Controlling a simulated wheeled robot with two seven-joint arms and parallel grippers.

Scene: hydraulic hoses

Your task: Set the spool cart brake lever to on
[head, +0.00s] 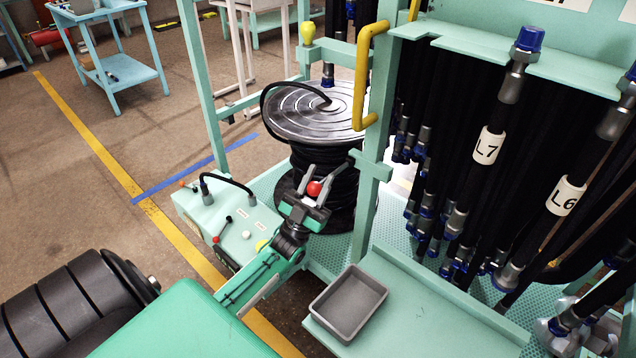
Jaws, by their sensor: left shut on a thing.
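The spool cart is a pale green frame (203,85) with a large spool (295,108) of black hose standing on its perforated deck. A round red knob (314,188), which looks like the brake lever's end, shows in front of the spool's lower part. My left gripper (314,187) is shut on this knob, with one finger on each side. The lever's shaft is hidden by the gripper, and I cannot tell which setting it is at. My right gripper is not in view.
A control box (208,215) with a small red-tipped lever (222,230) and buttons is left of my left arm. A grey tray (348,302) sits on a ledge. Labelled hoses (487,147) hang at right, beside a yellow handle (362,75). Floor at left is open.

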